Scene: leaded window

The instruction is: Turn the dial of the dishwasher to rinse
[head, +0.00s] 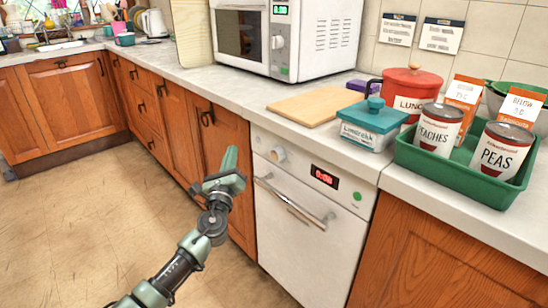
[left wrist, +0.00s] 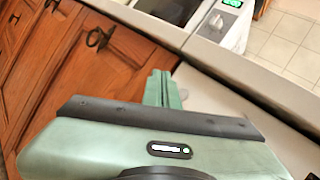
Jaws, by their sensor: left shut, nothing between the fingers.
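The white dishwasher (head: 300,225) is set under the counter, with a handle bar (head: 295,205), a red lit display (head: 324,176) and a green button (head: 357,196). Its pale round dial (head: 277,153) is at the upper left of its front. Its setting marks are too small to read. My left gripper (head: 230,159) is shut and empty, left of the dial and apart from it in the picture, with its fingers pointing up. In the left wrist view its fingers (left wrist: 161,89) are together, with the pale dishwasher front (left wrist: 235,115) to their right. My right gripper is not in view.
Wooden cabinet doors (head: 222,135) with dark pulls flank the dishwasher on the left. On the counter above stand a microwave (head: 310,45), a cutting board (head: 315,106), a teal-lidded box (head: 372,122) and a green tray (head: 470,178) with cans. The floor (head: 90,225) in front is clear.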

